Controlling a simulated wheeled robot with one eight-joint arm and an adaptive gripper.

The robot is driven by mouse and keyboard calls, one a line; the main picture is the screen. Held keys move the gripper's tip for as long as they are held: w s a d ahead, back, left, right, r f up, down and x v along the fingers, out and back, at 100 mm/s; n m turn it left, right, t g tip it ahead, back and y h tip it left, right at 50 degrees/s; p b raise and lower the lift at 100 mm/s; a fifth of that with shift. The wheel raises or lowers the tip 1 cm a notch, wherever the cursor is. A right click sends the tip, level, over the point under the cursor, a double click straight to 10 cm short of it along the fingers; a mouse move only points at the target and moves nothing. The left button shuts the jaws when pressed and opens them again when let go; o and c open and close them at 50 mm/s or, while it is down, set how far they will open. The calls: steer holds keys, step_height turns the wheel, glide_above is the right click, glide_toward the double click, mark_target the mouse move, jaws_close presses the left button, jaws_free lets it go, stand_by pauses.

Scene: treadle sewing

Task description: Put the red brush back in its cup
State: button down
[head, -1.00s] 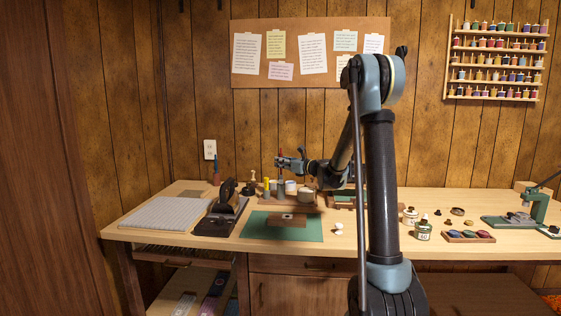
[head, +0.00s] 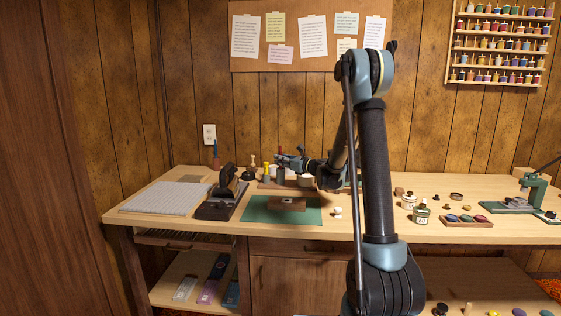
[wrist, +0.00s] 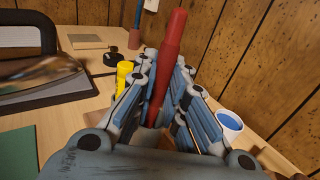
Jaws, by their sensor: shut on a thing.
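My gripper (wrist: 160,115) is shut on the red brush (wrist: 170,50), which stands nearly upright between the fingers in the wrist view. The brush's lower end is hidden by the fingers and wrist. In the head view my gripper (head: 279,161) is low over the wooden rack behind the green mat, with the red brush (head: 278,150) showing above it. A reddish cup (wrist: 135,39) holding a blue stick stands at the bench's back left; it also shows in the head view (head: 216,162). I cannot tell whether the brush's lower end is inside anything.
A yellow bottle (wrist: 123,75) is just left of the fingers, and a white cup with blue inside (wrist: 229,122) is to their right. A black tool (head: 226,190) stands left of the green mat (head: 258,211). The wood-panelled wall is close behind.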

stand_by(0.4)
steer(key=c, duration=1.6)
jaws_free()
steer(key=shift+o, duration=0.2)
steer(key=v, duration=1.1)
steer(key=shift+s+d, duration=0.2)
steer(key=shift+d, duration=0.15)
steer(key=shift+s+f, duration=0.1)
steer(key=shift+f, duration=0.05)
